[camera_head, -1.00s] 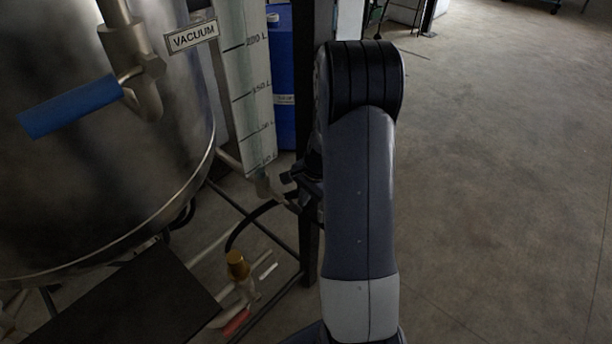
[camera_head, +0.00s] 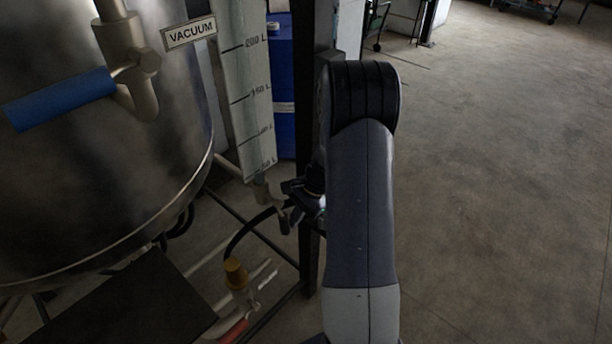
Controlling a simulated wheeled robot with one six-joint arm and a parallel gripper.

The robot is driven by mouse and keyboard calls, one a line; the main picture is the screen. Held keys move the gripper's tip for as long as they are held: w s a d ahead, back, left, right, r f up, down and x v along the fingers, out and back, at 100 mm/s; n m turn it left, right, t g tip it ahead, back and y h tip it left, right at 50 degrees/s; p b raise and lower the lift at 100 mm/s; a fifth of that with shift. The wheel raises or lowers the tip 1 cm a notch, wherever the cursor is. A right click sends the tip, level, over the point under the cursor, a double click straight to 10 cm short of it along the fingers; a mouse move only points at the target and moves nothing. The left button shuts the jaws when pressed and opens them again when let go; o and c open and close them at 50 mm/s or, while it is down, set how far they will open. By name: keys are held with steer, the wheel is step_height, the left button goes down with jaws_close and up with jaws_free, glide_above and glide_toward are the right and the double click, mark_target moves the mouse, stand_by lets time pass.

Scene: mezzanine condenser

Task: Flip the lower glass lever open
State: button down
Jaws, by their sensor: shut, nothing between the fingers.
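The sight glass (camera_head: 246,90), a tall pale gauge with litre marks, stands beside the steel tank. The lower glass valve (camera_head: 262,190) is a small metallic fitting at its bottom end. A short grey piece that looks like its lever (camera_head: 283,218) slants down and right from it. My gripper (camera_head: 290,190) is dark and small in the picture, just right of the valve, with its fingers close to the lever. It is shut and empty. Whether it touches the lever cannot be told. My forearm hides part of the wrist.
The steel tank (camera_head: 95,190) fills the left, with a blue-handled valve (camera_head: 60,98) and a VACUUM label (camera_head: 189,34). A dark post (camera_head: 308,240) stands by my gripper. Open floor (camera_head: 500,200) lies right.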

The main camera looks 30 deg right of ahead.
stand_by(0.3)
steer(key=v, duration=1)
steer(key=shift+r, duration=0.4)
steer(key=shift+f, duration=0.1)
step_height(320, 180, down, 6)
steer(key=w+t+h+p, duration=0.1)
steer(key=w+h+p, duration=0.1)
steer(key=h+p, duration=0.15)
steer(key=shift+y, duration=0.25)
steer(key=shift+w+p+v, duration=0.2)
steer(key=shift+p+v, duration=0.75)
steer(key=shift+v, duration=0.1)
steer(key=shift+w+p+v, duration=0.25)
steer(key=shift+p+v, duration=0.65)
steer(key=shift+v, duration=0.2)
steer(key=shift+a+f, duration=0.1)
